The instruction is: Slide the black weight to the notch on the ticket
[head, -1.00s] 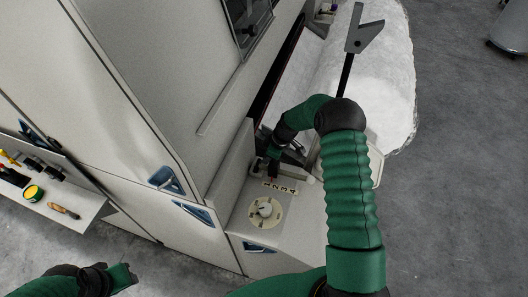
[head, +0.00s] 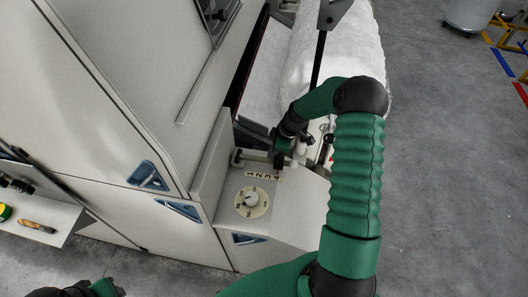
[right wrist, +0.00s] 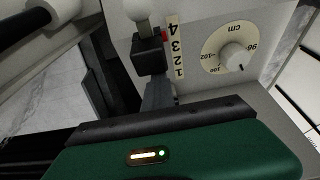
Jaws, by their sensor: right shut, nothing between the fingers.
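The black weight (right wrist: 148,54) is a small block with a pale ball knob above it. It sits beside a number strip (right wrist: 176,48) marked 1 to 4, and its red mark is around 3 to 4 in the right wrist view. My right gripper (right wrist: 158,92) is shut with its grey fingers up against or very near the weight; I cannot tell whether they touch. In the head view this gripper (head: 280,151) is at the rail, mostly hidden by its own wrist. I cannot make out a ticket or its notch. Only part of my left arm shows, at the bottom left.
A round dial (head: 252,201) marked cm is on the panel in front of the strip (head: 263,175). The tall machine casing (head: 120,90) rises at left. White fibre web (head: 345,55) lies behind. A shelf with tools (head: 40,220) is at far left.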

